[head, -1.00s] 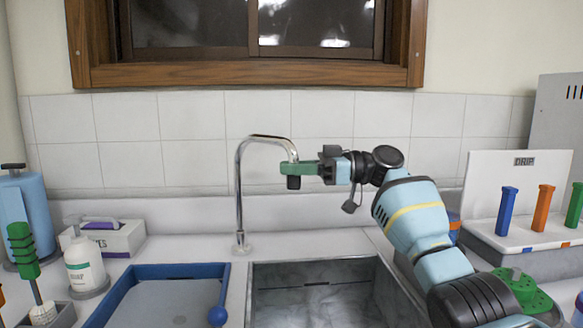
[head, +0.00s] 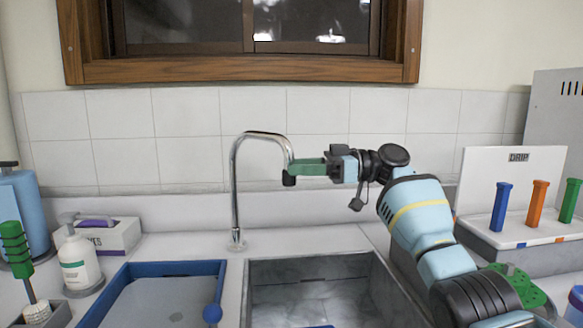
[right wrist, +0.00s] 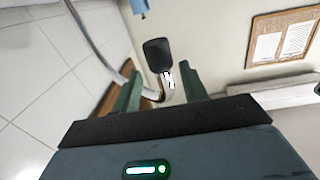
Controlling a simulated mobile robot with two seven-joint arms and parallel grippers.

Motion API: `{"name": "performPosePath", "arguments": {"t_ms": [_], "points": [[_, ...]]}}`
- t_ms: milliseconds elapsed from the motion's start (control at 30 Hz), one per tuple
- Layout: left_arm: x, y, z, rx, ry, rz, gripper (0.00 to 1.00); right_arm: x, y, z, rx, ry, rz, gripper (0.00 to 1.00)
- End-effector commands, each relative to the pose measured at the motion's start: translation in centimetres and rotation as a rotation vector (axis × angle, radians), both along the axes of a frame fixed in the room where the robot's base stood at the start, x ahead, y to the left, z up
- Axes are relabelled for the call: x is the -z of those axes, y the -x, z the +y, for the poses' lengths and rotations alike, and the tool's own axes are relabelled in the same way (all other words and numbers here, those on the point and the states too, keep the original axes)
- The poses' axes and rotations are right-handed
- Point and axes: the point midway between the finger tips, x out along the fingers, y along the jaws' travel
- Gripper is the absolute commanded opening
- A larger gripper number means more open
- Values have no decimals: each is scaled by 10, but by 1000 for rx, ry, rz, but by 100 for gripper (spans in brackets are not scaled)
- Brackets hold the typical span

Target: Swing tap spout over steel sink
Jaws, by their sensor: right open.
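The chrome tap (head: 235,195) stands behind the sink, to the left of it. Its gooseneck spout (head: 265,134) curves to the right, and its black tip (head: 289,180) hangs down in front of the tiled wall, in line with the left part of the sink. The steel sink (head: 262,290) is empty where I see it. My right gripper (head: 294,167) is open at the spout's end, reaching in from the right. In the right wrist view, the spout's end (right wrist: 168,93) and black tip (right wrist: 158,55) show between the open fingers (right wrist: 160,80); I cannot tell whether they touch.
A blue-rimmed tray (head: 220,275) lies left of the sink.

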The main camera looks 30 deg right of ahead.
Motion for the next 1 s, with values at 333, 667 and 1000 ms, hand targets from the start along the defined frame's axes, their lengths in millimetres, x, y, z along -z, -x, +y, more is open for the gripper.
{"name": "performPosePath", "arguments": {"t_ms": [333,667,1000], "points": [[-2,0,0,1,0,-1,36,1,18,-46,2,1,4,43],[-1,2,0,1,-1,4,36,2,21,-52,0,2,4,43],[-2,1,0,0,0,2,36,1,20,-52,0,2,3,43]]}}
